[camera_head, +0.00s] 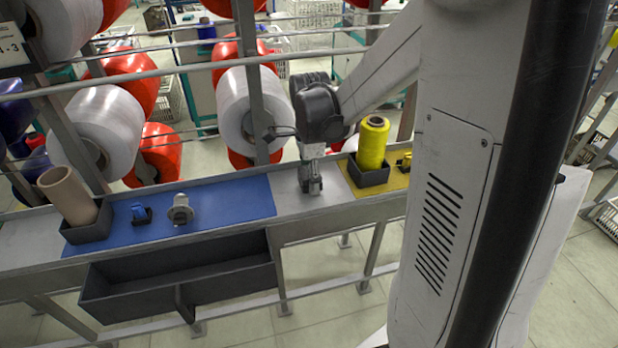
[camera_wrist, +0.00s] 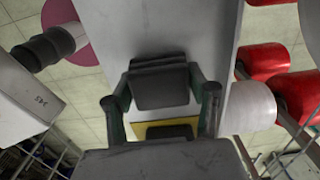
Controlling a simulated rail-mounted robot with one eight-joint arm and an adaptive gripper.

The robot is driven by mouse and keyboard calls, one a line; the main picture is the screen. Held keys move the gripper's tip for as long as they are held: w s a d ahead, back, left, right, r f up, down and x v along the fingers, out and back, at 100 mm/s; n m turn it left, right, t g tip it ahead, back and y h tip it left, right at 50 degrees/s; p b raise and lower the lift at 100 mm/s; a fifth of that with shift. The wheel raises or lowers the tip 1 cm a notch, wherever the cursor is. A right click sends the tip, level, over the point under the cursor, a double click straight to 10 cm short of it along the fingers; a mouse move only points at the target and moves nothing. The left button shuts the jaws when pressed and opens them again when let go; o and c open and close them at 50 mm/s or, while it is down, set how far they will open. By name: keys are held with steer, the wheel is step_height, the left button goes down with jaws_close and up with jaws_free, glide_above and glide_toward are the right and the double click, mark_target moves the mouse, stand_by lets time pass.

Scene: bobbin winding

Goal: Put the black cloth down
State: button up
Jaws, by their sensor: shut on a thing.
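My gripper (camera_head: 311,184) points down over the bare grey strip of the bench (camera_head: 290,200), between the blue mat and the yellow mat. In the wrist view, my gripper (camera_wrist: 163,90) has its two fingers on either side of the black cloth (camera_wrist: 160,82), a dark folded bundle with layered edges, and is shut on it. In the head view the cloth is hard to tell apart from the dark fingertips. The cloth is at or just above the bench top; I cannot tell whether it touches.
The blue mat (camera_head: 230,198) on the left bears a beige tube (camera_head: 67,194) in a black holder, a small blue-and-black item (camera_head: 141,213) and a grey flanged part (camera_head: 180,211). A yellow spool (camera_head: 372,143) stands in a black box on the right. A black bin (camera_head: 180,285) hangs below.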

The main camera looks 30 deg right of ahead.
steer(key=shift+f, duration=0.3)
steer(key=shift+f, duration=0.1)
steer(key=o, duration=1.3)
steer(key=shift+o, duration=0.2)
step_height(320, 180, up, 12)
steer(key=shift+s+r+p, duration=0.1)
steer(key=shift+p, duration=0.25)
steer(key=s+a+r+n+t, duration=0.2)
steer(key=s+a+n+t, duration=0.5)
steer(key=s+a+n, duration=0.7)
steer(key=shift+a+n, duration=0.4)
steer(key=shift+n, duration=3.3)
